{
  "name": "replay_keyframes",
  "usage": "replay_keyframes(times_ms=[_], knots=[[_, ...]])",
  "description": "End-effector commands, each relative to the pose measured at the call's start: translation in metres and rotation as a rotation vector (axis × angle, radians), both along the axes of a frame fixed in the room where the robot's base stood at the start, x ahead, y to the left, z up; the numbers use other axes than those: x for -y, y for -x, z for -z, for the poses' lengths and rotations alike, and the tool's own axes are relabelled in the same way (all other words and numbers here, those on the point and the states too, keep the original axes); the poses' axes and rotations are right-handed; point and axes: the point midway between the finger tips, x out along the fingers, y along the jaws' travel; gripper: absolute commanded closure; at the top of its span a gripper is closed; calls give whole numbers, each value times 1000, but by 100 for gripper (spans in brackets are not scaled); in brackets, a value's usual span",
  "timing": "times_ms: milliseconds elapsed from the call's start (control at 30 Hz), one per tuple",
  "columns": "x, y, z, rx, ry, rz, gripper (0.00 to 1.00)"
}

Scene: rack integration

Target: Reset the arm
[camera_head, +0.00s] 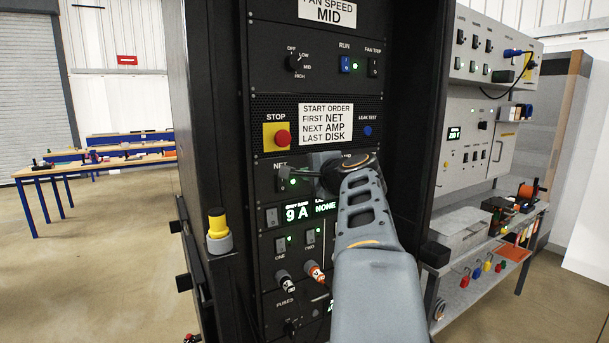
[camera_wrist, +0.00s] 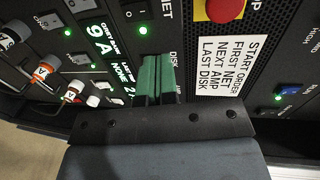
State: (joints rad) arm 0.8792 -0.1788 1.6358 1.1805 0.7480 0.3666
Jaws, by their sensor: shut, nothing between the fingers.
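My arm reaches up in front of the black rack (camera_head: 215,110) in the head view and covers part of its switch row. My gripper (camera_head: 289,173) is at the panel near the NET switch, partly hidden by my wrist. In the wrist view my gripper (camera_wrist: 156,75) shows as two green fingertips side by side, shut with nothing between them. They lie in front of the panel beside the DISK label. I cannot tell whether they touch it.
The panel carries a red STOP button (camera_head: 283,138), a display reading 9 A (camera_head: 297,213) and plugs (camera_head: 315,271) below. A grey control cabinet (camera_head: 470,145) and a shelf (camera_head: 490,245) stand at right. Work tables (camera_head: 95,168) stand far left, with open floor before them.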

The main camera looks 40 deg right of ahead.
Motion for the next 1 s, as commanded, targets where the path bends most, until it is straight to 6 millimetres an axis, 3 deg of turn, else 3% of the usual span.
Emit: replay_keyframes(times_ms=[400,467,567,700,800,900,1000], knots=[[0,0,6,-38,57,-15,100],[1,2,33,-131,104,-30,100],[-9,12,92,-337,205,-94,100],[-73,29,180,-645,413,-344,100],[-125,52,233,-825,590,-567,100],[-173,81,277,-958,787,-796,100],[-207,107,305,-1026,963,-975,100]])
